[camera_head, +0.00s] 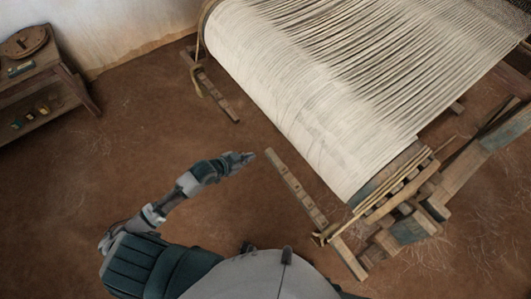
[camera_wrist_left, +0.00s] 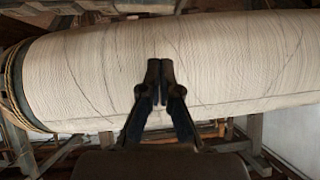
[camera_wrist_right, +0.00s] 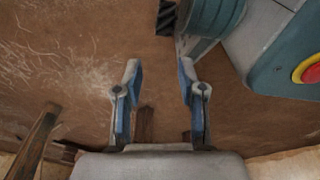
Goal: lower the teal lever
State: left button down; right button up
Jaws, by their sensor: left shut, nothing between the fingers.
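I cannot make out a clear teal lever in any view. On the loom's right side in the head view, a worn wooden block (camera_head: 410,230) has a faded blue-green tint; I cannot tell whether it belongs to the lever. My left gripper (camera_head: 246,158) is shut and empty, left of the loom's cloth roll (camera_head: 300,110) and near the end of a slanted wooden bar (camera_head: 295,187). In the left wrist view its fingers (camera_wrist_left: 160,70) are together in front of the roll. My right gripper (camera_wrist_right: 159,75) is open and empty over the brown floor, outside the head view.
The loom's wooden frame (camera_head: 470,155) fills the right. A low wooden shelf (camera_head: 40,95) with small items stands at the upper left by the wall. The earthen floor (camera_head: 130,150) between shelf and loom is free. Wooden pieces (camera_wrist_right: 35,140) lie at the lower left of the right wrist view.

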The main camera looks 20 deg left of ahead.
pick_arm(q)
jog(key=r+x, duration=0.1)
jog(key=x, duration=0.2)
jog(key=b, duration=0.2)
send_over(266, 152)
jog(key=s, duration=0.3)
notch_tip(266, 152, down, 5)
jog(key=shift+w+d+f, duration=0.15)
jog(key=shift+w+f, duration=0.1)
jog(key=shift+f, duration=0.3)
jog(key=shift+w+d+f, duration=0.1)
jog(key=shift+w+f, duration=0.15)
jog(key=shift+f, duration=0.3)
jog(key=shift+w+f, duration=0.1)
jog(key=shift+f, duration=0.5)
pick_arm(e)
jog(key=w+r, duration=0.4)
jog(key=shift+w+a, duration=0.25)
jog(key=shift+a, duration=0.15)
pick_arm(q)
jog(key=shift+d, duration=0.1)
pick_arm(e)
jog(key=shift+f, duration=0.15)
